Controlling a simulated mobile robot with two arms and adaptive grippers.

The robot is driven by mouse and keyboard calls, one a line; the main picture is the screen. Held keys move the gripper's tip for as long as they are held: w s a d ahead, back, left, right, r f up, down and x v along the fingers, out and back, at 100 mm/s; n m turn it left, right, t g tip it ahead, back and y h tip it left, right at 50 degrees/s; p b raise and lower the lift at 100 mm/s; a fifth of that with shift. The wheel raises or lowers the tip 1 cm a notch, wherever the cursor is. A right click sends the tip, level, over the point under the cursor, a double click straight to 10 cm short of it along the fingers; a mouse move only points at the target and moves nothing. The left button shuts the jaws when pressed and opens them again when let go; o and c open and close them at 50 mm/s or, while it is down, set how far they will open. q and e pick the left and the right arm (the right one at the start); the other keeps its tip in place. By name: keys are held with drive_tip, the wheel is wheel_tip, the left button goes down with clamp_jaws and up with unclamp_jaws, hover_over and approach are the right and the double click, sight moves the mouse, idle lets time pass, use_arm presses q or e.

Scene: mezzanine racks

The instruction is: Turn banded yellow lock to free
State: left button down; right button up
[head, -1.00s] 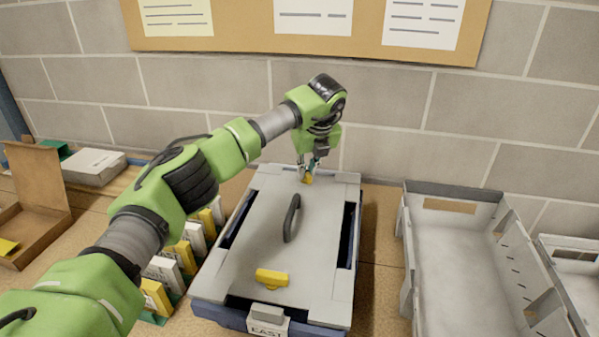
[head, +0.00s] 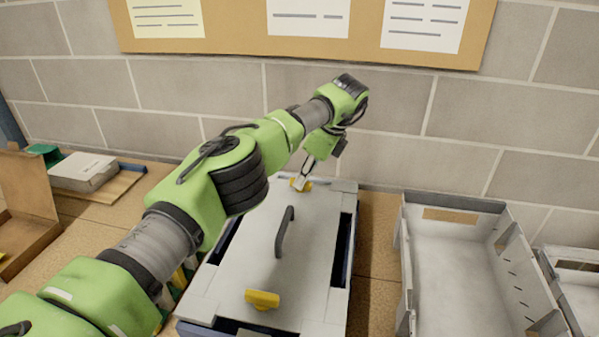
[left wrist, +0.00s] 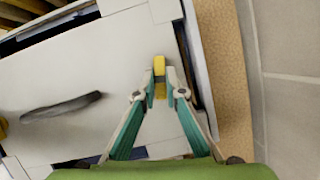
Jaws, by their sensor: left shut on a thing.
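A pale grey lid (head: 247,262) covers a dark-blue case and carries two yellow locks. The far yellow lock (head: 306,186) is at the lid's wall-side end, and it also shows in the left wrist view (left wrist: 159,63). My left gripper (head: 300,181) reaches down to this lock and is shut on it; in the left wrist view its fingertips (left wrist: 160,87) sit on either side of it. The near yellow lock (head: 262,299) lies crosswise at the lid's near end, untouched. I cannot make out a band on either lock. My right gripper is out of view.
A dark handle (head: 284,232) stands up mid-lid. An empty grey tray (head: 408,270) stands to the right with another bin (head: 575,280) beyond it. A cardboard box (head: 25,215) is at the left. The block wall rises close behind the lid.

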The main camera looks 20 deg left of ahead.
use_arm(q)
drive_tip(key=shift+s+n+p, duration=0.1)
drive_tip(key=shift+n+p, duration=0.2)
drive_tip(key=shift+n, duration=0.2)
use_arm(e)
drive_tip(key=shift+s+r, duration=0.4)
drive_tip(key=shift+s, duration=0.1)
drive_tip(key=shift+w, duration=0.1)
